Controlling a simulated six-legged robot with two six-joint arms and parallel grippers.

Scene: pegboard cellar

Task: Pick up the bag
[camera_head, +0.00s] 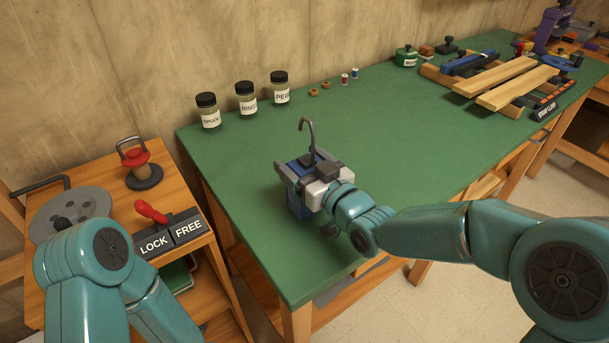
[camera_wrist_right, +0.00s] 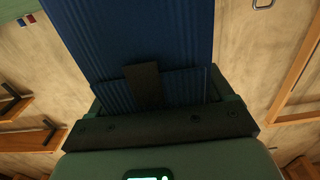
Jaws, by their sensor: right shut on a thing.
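The blue bag (camera_head: 296,205) is at the near left part of the green table, largely hidden by my right gripper (camera_head: 308,170). A dark curved hook (camera_head: 308,132) rises above it; I cannot tell what it is attached to. In the right wrist view the bag's ribbed blue surface (camera_wrist_right: 150,35) fills the upper middle, close against the gripper. My right gripper is shut on the bag. I cannot tell whether the bag's bottom touches the table. My left arm shows at the lower left, but its gripper is not visible.
Three labelled jars (camera_head: 246,98) stand along the back edge of the green table (camera_head: 400,125). Clamps and wooden boards (camera_head: 505,85) lie at the far right. A wooden side stand on the left holds a LOCK/FREE lever (camera_head: 152,212) and a red-knobbed piece (camera_head: 140,165). The middle tabletop is clear.

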